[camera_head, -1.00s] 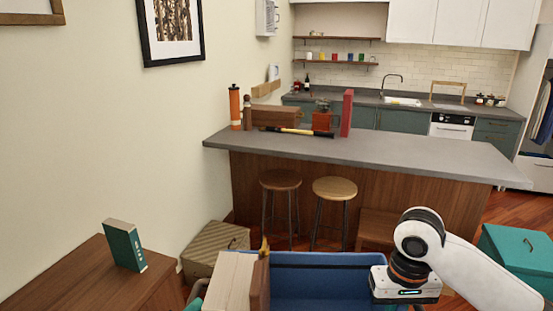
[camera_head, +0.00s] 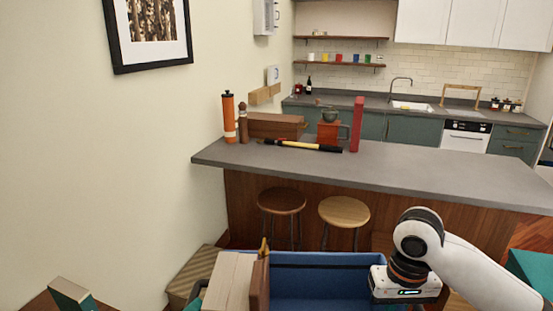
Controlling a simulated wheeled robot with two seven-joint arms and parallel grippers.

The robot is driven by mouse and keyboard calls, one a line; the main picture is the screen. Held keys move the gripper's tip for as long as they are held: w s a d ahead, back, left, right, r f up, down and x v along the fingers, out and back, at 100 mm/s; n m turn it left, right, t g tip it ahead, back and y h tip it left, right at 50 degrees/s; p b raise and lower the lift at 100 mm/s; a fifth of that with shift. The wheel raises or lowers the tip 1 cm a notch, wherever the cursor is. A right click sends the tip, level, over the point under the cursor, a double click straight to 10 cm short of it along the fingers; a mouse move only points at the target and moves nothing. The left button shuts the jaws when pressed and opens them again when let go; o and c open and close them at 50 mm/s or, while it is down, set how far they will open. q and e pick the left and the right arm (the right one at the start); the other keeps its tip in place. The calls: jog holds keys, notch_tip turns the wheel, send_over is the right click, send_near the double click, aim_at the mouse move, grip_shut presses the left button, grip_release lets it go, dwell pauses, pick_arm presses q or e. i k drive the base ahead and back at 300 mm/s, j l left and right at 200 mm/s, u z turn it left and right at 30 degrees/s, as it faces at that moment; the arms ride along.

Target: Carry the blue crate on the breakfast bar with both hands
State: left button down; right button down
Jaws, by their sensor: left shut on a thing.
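The blue crate (camera_head: 325,262) is at the bottom middle of the head view, in front of me and short of the breakfast bar (camera_head: 400,176). Its lower part is cut off by the frame. A pale wooden box (camera_head: 228,280) and a brown board (camera_head: 260,284) stand at its left end. My right gripper (camera_head: 402,294) is at the crate's right end. Its fingers are hidden, so its grip cannot be seen.
The bar's right part is clear. Two stools (camera_head: 282,201) stand before it.

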aim_at(289, 157)
jog(key=i+j, duration=0.1)
jog(key=i, duration=3.5)
jog(key=i+l+z, duration=0.15)
